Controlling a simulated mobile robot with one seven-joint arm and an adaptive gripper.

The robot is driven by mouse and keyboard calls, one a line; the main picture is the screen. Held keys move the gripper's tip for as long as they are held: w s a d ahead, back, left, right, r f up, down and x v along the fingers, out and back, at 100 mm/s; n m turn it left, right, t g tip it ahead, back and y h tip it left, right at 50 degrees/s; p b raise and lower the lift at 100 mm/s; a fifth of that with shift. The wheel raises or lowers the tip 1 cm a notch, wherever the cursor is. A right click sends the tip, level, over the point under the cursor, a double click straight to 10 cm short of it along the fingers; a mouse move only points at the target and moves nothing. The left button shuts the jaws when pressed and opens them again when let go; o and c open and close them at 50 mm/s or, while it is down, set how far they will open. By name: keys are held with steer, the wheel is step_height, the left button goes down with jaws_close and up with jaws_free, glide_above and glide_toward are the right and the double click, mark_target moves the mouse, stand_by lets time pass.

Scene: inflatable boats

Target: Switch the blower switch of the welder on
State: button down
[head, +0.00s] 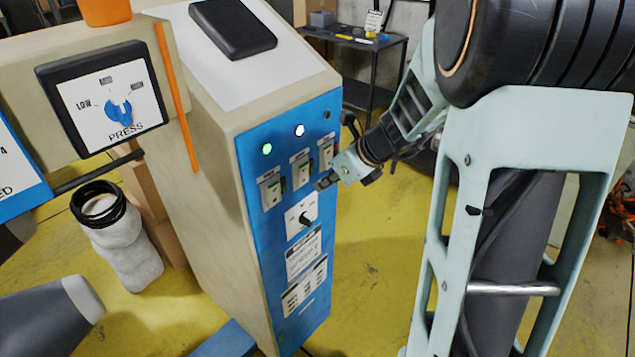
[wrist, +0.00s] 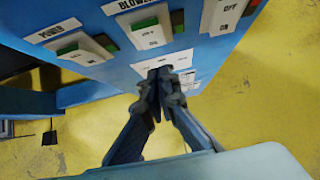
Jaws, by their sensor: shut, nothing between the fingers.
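The welder's blue front panel (head: 272,250) faces right in the head view. The blower switch (head: 301,171) is the middle of three rocker switches. In the wrist view the blower switch (wrist: 151,33) has a pale rocker with green on it, under a partly cut-off BLOWER label (wrist: 128,5). I cannot tell its on or off position for sure. My gripper (head: 322,183) is shut and empty, close to the panel, just below and right of the blower switch. In the wrist view its fingertips (wrist: 160,76) are together below that switch; contact is unclear.
The power switch (wrist: 84,50) is left of the blower switch. A green lamp (head: 267,149) and a white lamp (head: 299,130) glow above the switches; a third lamp (head: 326,114) is dark. A knob (head: 305,218) sits below. Yellow floor (head: 375,270) is open to the right.

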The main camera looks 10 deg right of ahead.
steer(key=s+d+r+p, duration=0.1)
steer(key=s+d+r, duration=0.4)
steer(key=s+r, duration=0.1)
steer(key=shift+s, duration=0.35)
